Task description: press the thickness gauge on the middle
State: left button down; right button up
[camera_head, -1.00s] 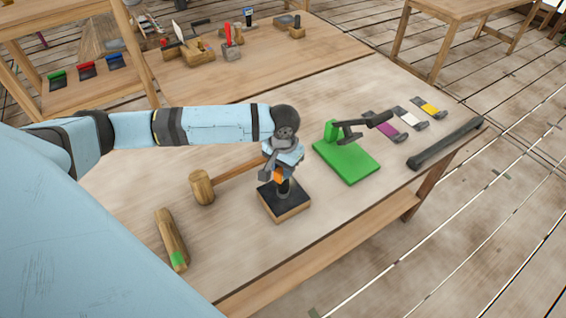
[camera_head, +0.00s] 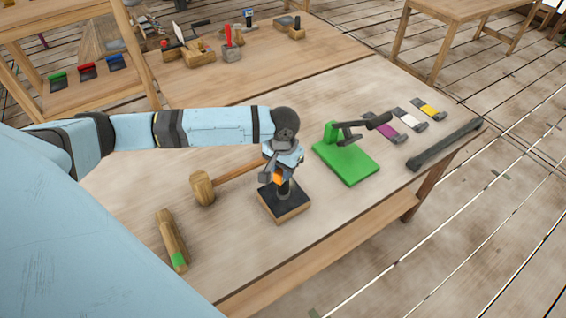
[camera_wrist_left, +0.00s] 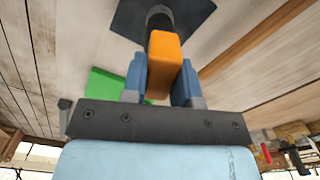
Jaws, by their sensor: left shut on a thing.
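My left gripper (camera_head: 272,176) is shut on an orange thing, which I take to be the thickness gauge (camera_wrist_left: 165,60). In the left wrist view it sits between the two blue fingers. A dark cylinder (camera_wrist_left: 160,18) lies at the gauge's far end, over a dark plate (camera_wrist_left: 128,18). In the head view the plate is the black top of a wooden block (camera_head: 294,207), and the gripper is just above it. The cylinder appears to meet the plate near its middle; exact contact cannot be told. My right gripper is not in view.
A wooden mallet (camera_head: 203,188) lies left of the block. A green-marked wooden piece (camera_head: 171,240) is near the front left. A green stand (camera_head: 347,163) is to the right, with purple, white and yellow pieces and a dark bar (camera_head: 445,144) beyond. Table between is clear.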

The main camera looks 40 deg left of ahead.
pick_arm(q)
jog(key=shift+p, duration=0.3)
dwell(1.0)
jog(key=shift+s+f, duration=0.1)
dwell(0.3)
notch_tip(320, 180, up, 5)
jog(key=p, duration=0.6)
dwell(0.7)
dwell(0.8)
